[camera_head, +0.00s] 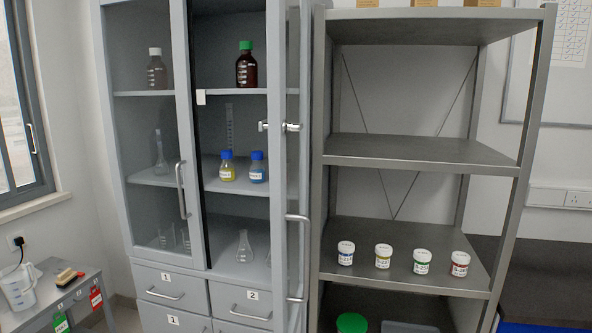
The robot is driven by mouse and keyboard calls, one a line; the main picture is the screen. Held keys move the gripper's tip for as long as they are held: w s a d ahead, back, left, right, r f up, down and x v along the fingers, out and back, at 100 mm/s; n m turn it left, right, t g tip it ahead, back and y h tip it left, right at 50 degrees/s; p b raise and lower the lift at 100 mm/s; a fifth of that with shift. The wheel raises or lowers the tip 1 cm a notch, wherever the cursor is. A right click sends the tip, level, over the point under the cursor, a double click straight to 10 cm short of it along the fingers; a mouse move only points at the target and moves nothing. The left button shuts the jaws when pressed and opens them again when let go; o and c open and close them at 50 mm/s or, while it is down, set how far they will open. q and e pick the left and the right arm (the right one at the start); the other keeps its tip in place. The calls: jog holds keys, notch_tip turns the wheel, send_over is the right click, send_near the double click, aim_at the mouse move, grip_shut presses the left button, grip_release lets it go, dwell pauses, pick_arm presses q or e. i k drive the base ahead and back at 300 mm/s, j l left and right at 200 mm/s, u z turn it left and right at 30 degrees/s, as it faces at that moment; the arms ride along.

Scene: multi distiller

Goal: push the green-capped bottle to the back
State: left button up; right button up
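The green-capped bottle (246,67) is dark brown with a pale label. It stands upright on the upper shelf (232,92) of the grey cabinet, in the right-hand section, whose door is open. Neither my left nor my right gripper is in view.
A white-capped bottle (156,70) stands behind the cabinet's closed left door. Two blue-capped bottles (227,166) (258,167) stand one shelf below. The open right door (298,215) juts forward beside the grey rack (420,150), which holds several small jars (383,256).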

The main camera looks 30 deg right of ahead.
aim_at(246, 65)
jog(key=i+j+z, duration=0.9)
jog(key=j+z, duration=0.15)
jog(key=i+j+z, duration=0.2)
jog(key=j+z, duration=0.15)
jog(key=j, duration=0.2)
